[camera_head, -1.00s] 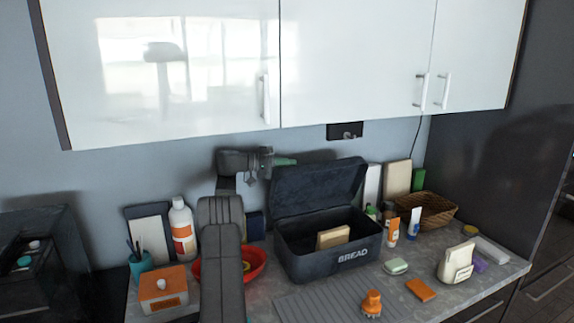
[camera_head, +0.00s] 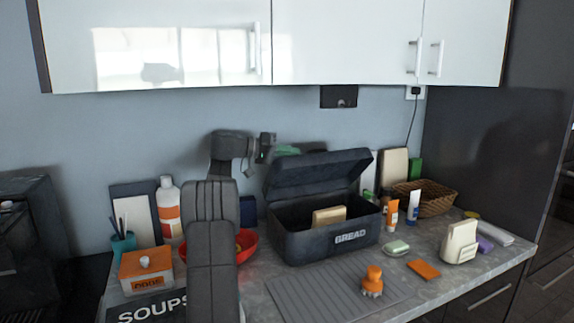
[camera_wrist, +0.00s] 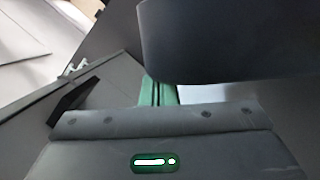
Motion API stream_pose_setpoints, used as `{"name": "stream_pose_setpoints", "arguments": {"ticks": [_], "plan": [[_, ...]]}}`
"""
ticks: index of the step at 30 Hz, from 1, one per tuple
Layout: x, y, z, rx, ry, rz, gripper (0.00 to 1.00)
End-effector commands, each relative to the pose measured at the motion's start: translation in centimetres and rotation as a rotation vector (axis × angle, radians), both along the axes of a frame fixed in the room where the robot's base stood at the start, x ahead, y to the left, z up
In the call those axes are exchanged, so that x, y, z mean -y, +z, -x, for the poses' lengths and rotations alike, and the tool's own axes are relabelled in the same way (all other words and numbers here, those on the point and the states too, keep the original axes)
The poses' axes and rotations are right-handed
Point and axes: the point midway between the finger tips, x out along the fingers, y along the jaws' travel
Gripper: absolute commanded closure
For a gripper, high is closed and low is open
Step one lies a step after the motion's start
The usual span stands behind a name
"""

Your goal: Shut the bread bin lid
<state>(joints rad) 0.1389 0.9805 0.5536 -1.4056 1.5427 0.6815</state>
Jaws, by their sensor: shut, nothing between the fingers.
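The dark bread bin (camera_head: 312,243), marked with pale lettering on its front, stands on the worktop. Its lid (camera_head: 318,176) is raised and tilted over the open box. A tan block (camera_head: 329,217) shows inside. My gripper (camera_head: 287,150) is at the lid's upper left, by its back edge, with green fingers partly hidden behind the lid. In the wrist view the green fingers (camera_wrist: 160,92) are together and hold nothing. A dark panel (camera_wrist: 235,42), likely the lid, is close in front of them; contact cannot be told.
A red bowl (camera_head: 246,246), an orange-and-white box (camera_head: 147,271) and a white bottle (camera_head: 167,205) stand left of the bin. Tubes and a wicker basket (camera_head: 430,200) stand right. A grey ribbed mat (camera_head: 320,298) lies in front. Cabinets (camera_head: 340,42) hang above.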

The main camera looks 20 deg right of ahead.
Motion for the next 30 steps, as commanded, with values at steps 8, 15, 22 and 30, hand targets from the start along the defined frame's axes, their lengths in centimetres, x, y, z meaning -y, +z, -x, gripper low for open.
{"name": "stream_pose_setpoints", "arguments": {"ticks": [8, 15, 22, 30], "plan": [[0.2, -2.3, 2.6, 0.127, -0.001, -0.009, 1.00], [0.4, -3.8, 4.6, 0.237, 0.000, -0.018, 1.00], [0.5, -5.5, 6.5, 0.345, -0.001, -0.027, 1.00], [0.7, -7.8, 8.5, 0.480, -0.001, -0.037, 1.00]]}}
